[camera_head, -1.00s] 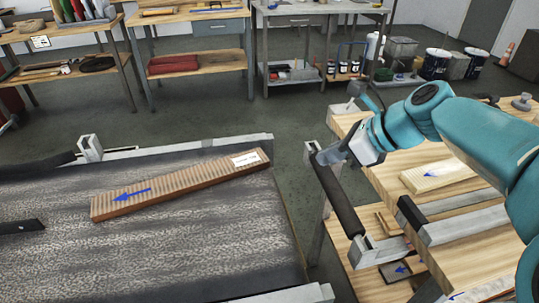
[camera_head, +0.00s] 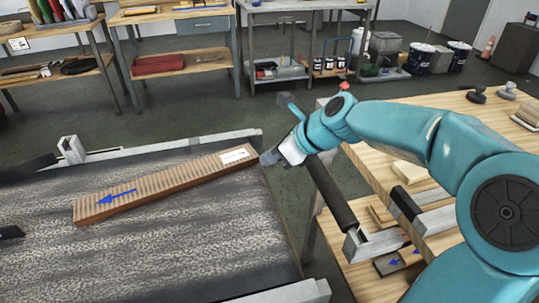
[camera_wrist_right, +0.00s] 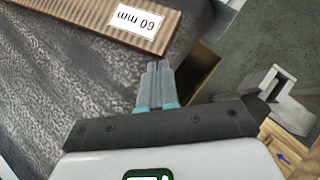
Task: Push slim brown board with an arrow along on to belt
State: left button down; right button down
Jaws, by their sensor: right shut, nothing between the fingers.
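The slim brown board (camera_head: 160,186) lies flat and slanted on the grey belt (camera_head: 190,250), ribbed on top. Its blue arrow points left and a white label is at its right end. In the right wrist view the board (camera_wrist_right: 100,15) shows its label, reading "60 mm" upside down. My right gripper (camera_head: 268,158) is shut and empty just off the board's right end. In the wrist view its fingertips (camera_wrist_right: 157,66) are close to the board's edge; I cannot tell if they touch. My left gripper is not in view.
A dark roller (camera_head: 332,195) lies between the belt's end and a wooden bench (camera_head: 375,160) at right. A lower shelf holds more boards, some with blue arrows. Metal rails edge the belt.

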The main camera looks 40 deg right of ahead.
aim_at(247, 153)
jog(key=shift+w, duration=0.3)
jog(key=w+p, duration=0.2)
jog(key=w+a+p, duration=0.1)
jog(key=w+p, duration=0.1)
jog(key=shift+a+r+p, duration=0.15)
jog(key=shift+r+p, duration=0.05)
jog(key=shift+p, duration=0.1)
jog(key=shift+w+a+f, duration=0.1)
jog(key=shift+w+f, duration=0.05)
jog(key=shift+w, duration=0.05)
jog(key=shift+f, duration=0.1)
